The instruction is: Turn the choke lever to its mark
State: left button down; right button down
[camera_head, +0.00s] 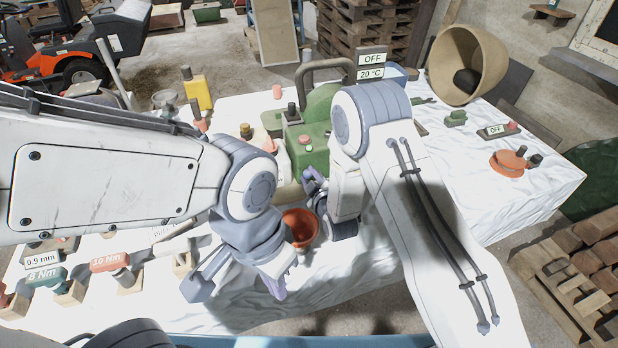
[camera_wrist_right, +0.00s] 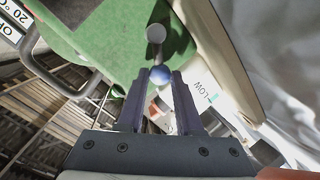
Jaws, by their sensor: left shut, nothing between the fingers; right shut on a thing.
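The green engine (camera_head: 312,150) stands on the white-covered table; its green body (camera_wrist_right: 115,35) fills the upper wrist view. My right gripper (camera_wrist_right: 160,88) is shut on a blue ball knob (camera_wrist_right: 160,74), which appears to be the choke lever's end. A grey round cap (camera_wrist_right: 155,33) and a dark stem lie beyond the knob. A "LOW" label (camera_wrist_right: 202,90) with a small green mark is to the right of the fingers. In the head view my right gripper (camera_head: 312,178) is at the engine's front, partly hidden by its wrist. My left gripper (camera_head: 275,287) is shut and empty, lower left.
Torque tools (camera_head: 108,262) lie at the table's left front. "OFF" and "20 °C" displays (camera_head: 371,66) stand behind the engine. A tan drum (camera_head: 468,62) is at the back right.

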jog(key=d+m+y+b, duration=0.1)
jog(key=m+b, duration=0.1)
jog(key=d+r+m+y+b, duration=0.1)
jog(key=m+b, duration=0.1)
jog(key=b, duration=0.1)
jog(key=w+d+m+b, duration=0.1)
jog(key=m+b, duration=0.1)
jog(key=shift+d+r+y, duration=0.1)
jog(key=shift+r+y, duration=0.15)
jog(key=shift+y, duration=0.15)
jog(key=shift+w+d+r+m+y+b, duration=0.15)
jog(key=shift+d+m+y+b, duration=0.4)
jog(key=shift+m+b, duration=0.65)
jog(key=shift+d, duration=0.1)
jog(key=c, duration=0.6)
grip_release()
jog(key=b+v, duration=0.2)
jog(key=v, duration=0.8)
jog(key=shift+d+r, duration=0.15)
